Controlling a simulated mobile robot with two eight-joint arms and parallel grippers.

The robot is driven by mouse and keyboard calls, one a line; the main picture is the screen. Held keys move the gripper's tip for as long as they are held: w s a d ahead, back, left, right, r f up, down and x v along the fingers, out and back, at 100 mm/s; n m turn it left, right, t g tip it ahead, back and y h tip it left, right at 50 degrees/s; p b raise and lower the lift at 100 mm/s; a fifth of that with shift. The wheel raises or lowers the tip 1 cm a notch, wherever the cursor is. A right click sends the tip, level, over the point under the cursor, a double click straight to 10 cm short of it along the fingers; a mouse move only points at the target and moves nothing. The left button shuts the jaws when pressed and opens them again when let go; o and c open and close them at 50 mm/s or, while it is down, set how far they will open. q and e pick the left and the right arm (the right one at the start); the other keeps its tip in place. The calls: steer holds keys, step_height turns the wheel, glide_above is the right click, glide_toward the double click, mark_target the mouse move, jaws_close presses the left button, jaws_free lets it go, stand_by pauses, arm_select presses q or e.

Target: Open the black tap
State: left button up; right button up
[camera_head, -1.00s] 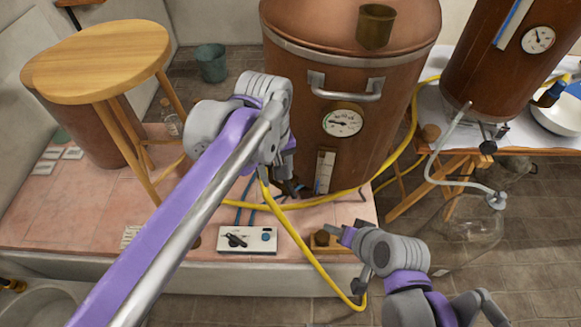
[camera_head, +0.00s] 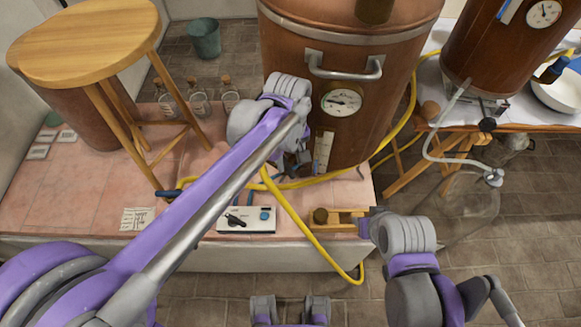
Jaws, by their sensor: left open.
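My left gripper (camera_head: 298,168) is at the foot of the copper boiler (camera_head: 350,70), mostly hidden by its own arm. It is open, with nothing visible between its fingers. A tap at the boiler's foot cannot be made out behind it. A black knob (camera_head: 487,124), which looks like a tap handle, sits below the smaller copper vessel (camera_head: 505,50) at right, well away from the left gripper. A clear tube (camera_head: 432,140) hangs close to this knob. The end of my right arm (camera_head: 366,226) is low by the platform's front edge; its jaws are not clear.
A yellow hose (camera_head: 300,222) loops over the tiled platform (camera_head: 75,190). A white control box (camera_head: 247,220) and a wooden stand (camera_head: 338,220) are near its front edge. A wooden stool (camera_head: 90,45) and several corked bottles (camera_head: 198,102) stand at left.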

mark_target(290, 171)
arm_select(q)
steer(key=shift+f, duration=2)
jaws_close()
